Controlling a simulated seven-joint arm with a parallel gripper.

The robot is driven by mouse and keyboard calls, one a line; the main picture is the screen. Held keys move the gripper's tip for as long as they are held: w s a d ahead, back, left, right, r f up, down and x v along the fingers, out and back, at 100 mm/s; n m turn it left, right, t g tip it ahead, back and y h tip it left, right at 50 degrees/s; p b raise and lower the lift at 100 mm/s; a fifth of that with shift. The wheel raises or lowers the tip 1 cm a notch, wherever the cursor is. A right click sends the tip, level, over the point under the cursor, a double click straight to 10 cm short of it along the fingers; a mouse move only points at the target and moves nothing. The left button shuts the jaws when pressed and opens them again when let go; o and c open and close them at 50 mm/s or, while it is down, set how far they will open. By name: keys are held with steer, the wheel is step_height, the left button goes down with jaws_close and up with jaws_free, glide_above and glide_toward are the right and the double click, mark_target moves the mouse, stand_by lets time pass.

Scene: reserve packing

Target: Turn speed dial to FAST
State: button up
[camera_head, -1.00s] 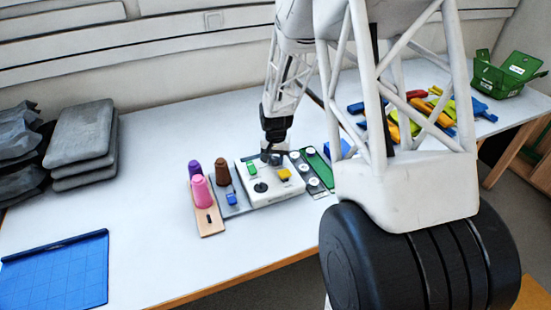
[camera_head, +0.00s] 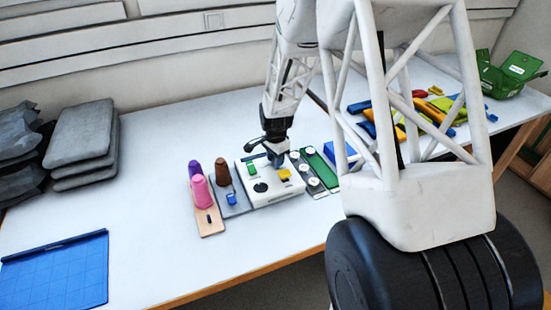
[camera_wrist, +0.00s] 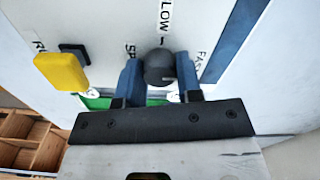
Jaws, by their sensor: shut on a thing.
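The speed dial (camera_wrist: 159,67) is a dark round knob on a white control box (camera_head: 244,174). In the wrist view it sits between the two blue fingers of my gripper (camera_wrist: 160,78), which are shut on it. Printed letters around it are partly covered: "LOW" above, "SP" to the left and "FAS" to the right. I cannot clearly tell where the dial's pointer aims. In the head view my gripper (camera_head: 277,164) is at the far right part of the box and hides the dial.
The box also carries a yellow switch (camera_wrist: 62,72), a green switch (camera_head: 251,169) and a black knob (camera_head: 260,187). A green board (camera_head: 318,169) lies right. The table's left middle is clear.

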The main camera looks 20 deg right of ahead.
stand_by(0.4)
steer(key=o, duration=0.9)
steer(key=shift+o, duration=0.2)
steer(key=shift+r, duration=0.1)
steer(key=shift+r, duration=3.85)
